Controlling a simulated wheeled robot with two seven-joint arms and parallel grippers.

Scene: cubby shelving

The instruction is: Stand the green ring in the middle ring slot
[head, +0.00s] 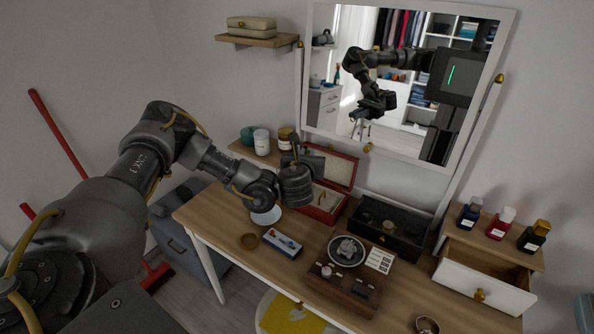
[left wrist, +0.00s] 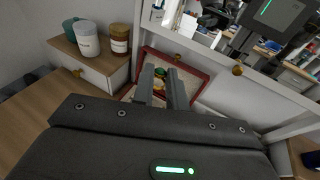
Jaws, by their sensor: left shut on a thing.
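My left gripper (head: 297,185) is over the left part of the open red box (head: 338,213) on the dressing table, its fingers largely hidden in the head view. In the left wrist view its two fingers (left wrist: 167,84) are close together, with a small green and gold thing (left wrist: 160,73) at their tips, which looks like the green ring. The red box (left wrist: 205,88) lies behind them there, its lid raised. The ring slots cannot be made out clearly in either view. My right gripper is not in view.
Jars (head: 262,141) stand on the shelf behind left. A mirror (head: 405,75) rises at the back.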

